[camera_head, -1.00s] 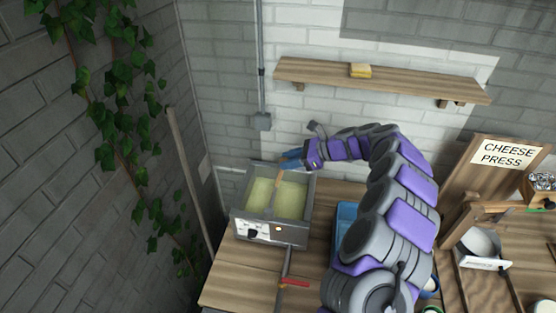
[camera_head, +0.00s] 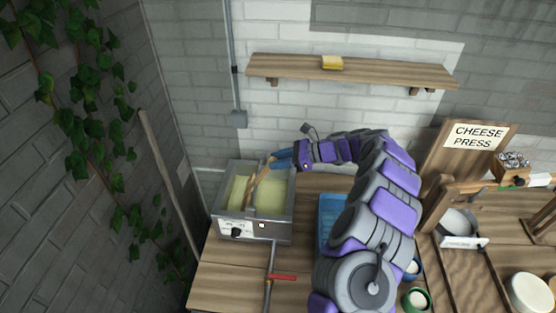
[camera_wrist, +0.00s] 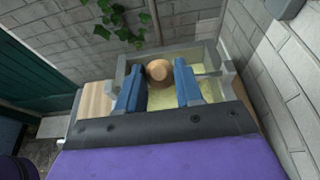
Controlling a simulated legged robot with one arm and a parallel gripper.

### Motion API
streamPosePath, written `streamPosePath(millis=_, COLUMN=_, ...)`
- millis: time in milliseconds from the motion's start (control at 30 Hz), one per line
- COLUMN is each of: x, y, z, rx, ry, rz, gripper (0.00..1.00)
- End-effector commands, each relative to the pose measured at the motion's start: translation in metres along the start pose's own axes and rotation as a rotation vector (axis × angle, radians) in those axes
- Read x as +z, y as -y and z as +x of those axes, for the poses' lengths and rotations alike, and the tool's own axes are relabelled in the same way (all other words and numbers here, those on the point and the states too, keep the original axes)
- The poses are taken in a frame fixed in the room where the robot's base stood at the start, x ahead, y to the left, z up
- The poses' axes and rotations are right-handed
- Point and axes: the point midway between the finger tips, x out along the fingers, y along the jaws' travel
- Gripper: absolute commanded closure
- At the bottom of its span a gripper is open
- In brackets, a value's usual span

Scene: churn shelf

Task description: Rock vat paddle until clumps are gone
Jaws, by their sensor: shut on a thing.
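The vat (camera_head: 268,228) is a grey metal box on the wooden bench at the left, filled with pale yellow liquid (camera_head: 270,195). The wooden paddle (camera_head: 254,186) stands tilted in it, its lower end toward the left front. My gripper (camera_head: 272,160) is shut on the upper end of the paddle at the vat's back edge. In the wrist view, the blue fingers of my gripper (camera_wrist: 159,90) hold the round wooden end of the paddle (camera_wrist: 158,71), with the vat (camera_wrist: 226,80) beyond. I cannot make out clumps in the liquid.
A pipe with a red handle (camera_head: 282,277) runs from the vat's front. A blue tray (camera_head: 327,212) sits right of the vat, partly behind my arm. A cheese press (camera_head: 478,138) stands at the right. A shelf (camera_head: 390,75) holds a yellow block (camera_head: 332,62).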

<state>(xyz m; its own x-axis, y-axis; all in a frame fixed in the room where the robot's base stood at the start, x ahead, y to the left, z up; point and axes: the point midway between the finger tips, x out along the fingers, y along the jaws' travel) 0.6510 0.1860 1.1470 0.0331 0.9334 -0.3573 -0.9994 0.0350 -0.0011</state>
Motion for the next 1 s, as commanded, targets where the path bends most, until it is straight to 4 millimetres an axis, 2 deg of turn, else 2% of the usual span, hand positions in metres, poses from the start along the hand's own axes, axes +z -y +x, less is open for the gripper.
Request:
streamPosePath(millis=33, x=-0.004, y=0.000, z=0.000, rx=-0.001, ry=-0.007, rz=0.003, gripper=1.00)
streamPosePath(millis=67, x=-0.004, y=0.000, z=0.000, rx=-0.001, ry=-0.007, rz=0.003, gripper=0.63)
streamPosePath(millis=300, x=-0.001, y=-0.002, z=0.000, rx=-0.002, ry=-0.004, rz=0.000, gripper=0.41)
streamPosePath(millis=533, x=0.000, y=-0.002, z=-0.001, rx=-0.001, ry=-0.003, rz=0.000, gripper=0.41)
streamPosePath(millis=667, x=0.000, y=-0.002, z=-0.010, rx=-0.002, ry=-0.001, rz=0.000, gripper=0.41)
streamPosePath(millis=767, x=0.001, y=-0.002, z=-0.024, rx=-0.002, ry=-0.001, rz=-0.001, gripper=0.41)
streamPosePath(millis=1000, x=0.000, y=-0.001, z=-0.077, rx=-0.005, ry=-0.002, rz=0.000, gripper=0.41)
